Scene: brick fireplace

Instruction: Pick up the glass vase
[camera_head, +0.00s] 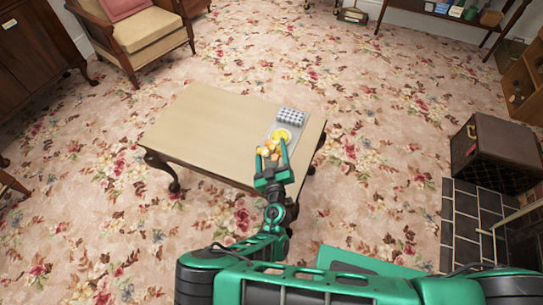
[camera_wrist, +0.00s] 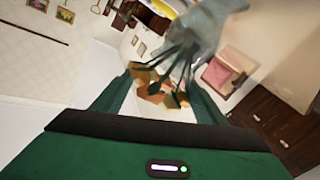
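In the wrist view a pale grey-blue, see-through vase (camera_wrist: 208,28) shows at the top, cut off by the picture edge. Dark stems fan out of it to orange-brown flowers (camera_wrist: 152,86). My gripper (camera_wrist: 160,80) is open, with its green fingers spread to the left and right of the flowers. I cannot tell whether the fingers touch them. In the head view my gripper (camera_head: 272,155) is over the right part of the table, at the orange flowers (camera_head: 267,150). The vase itself cannot be made out there.
The tan table (camera_head: 205,125) has a grey tray (camera_head: 299,129) at its right end, with a checkered item (camera_head: 291,116) and a yellow round thing (camera_head: 281,134). The rest of the tabletop is bare. A brown box (camera_head: 495,150) stands at the right, an armchair (camera_head: 140,35) at the back left.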

